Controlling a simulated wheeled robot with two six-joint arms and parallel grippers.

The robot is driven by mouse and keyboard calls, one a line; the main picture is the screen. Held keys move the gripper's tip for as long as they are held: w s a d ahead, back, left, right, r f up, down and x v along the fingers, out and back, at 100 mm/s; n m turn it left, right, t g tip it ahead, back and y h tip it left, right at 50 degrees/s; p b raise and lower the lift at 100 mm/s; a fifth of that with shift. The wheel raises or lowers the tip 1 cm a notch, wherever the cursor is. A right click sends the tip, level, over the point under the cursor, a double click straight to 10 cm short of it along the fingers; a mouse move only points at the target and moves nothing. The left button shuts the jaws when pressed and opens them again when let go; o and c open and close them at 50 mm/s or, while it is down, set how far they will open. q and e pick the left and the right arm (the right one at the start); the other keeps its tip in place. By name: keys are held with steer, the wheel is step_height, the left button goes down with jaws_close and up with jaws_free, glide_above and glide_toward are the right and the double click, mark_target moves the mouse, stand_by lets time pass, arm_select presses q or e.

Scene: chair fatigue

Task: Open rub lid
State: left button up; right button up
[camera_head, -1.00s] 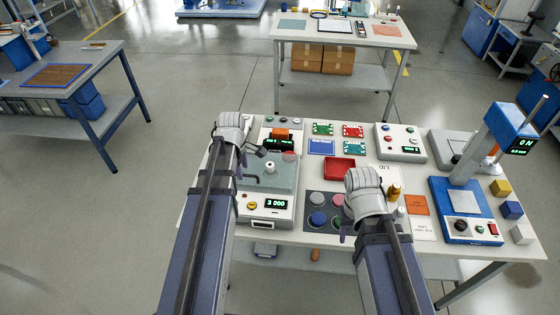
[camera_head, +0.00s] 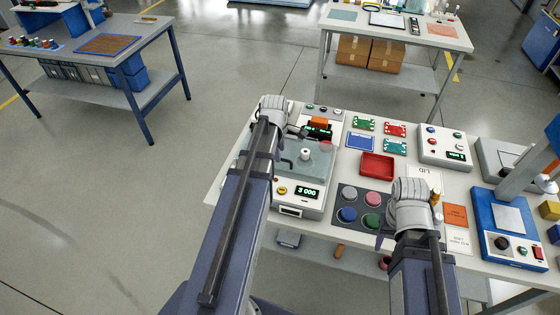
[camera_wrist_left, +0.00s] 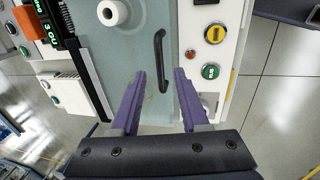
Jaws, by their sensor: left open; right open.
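The rub machine (camera_head: 300,205) stands at the left end of the table, with a display reading 3 000. Its clear greenish lid (camera_head: 322,168) lies flat and closed on top, with a white knob (camera_head: 305,154) showing at it. The lid's black bar handle (camera_wrist_left: 159,60) shows in the left wrist view. My left gripper (camera_wrist_left: 160,72) is open, its two purple fingers over the lid's edge on either side of the handle's near end, holding nothing. In the head view my forearm hides most of those fingers. My right gripper (camera_head: 384,240) hangs over the table's front, by the round pads.
A dark plate with coloured round pads (camera_head: 349,214), a red tray (camera_head: 377,167) and small circuit boards (camera_head: 395,147) lie right of the machine. A blue press (camera_head: 510,228) stands farther right. The floor left of the table is clear.

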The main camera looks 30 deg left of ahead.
arm_select(q)
steer(key=shift+w+a+f+b, duration=0.15)
steer(key=shift+f+b, duration=0.3)
steer(key=shift+f, duration=0.25)
steer(key=shift+w+d+f+b, duration=0.1)
steer(key=shift+f+b, duration=0.35)
steer(key=shift+f, duration=0.25)
arm_select(e)
step_height(320, 180, down, 3)
steer(key=shift+r, duration=0.15)
arm_select(q)
jaws_close()
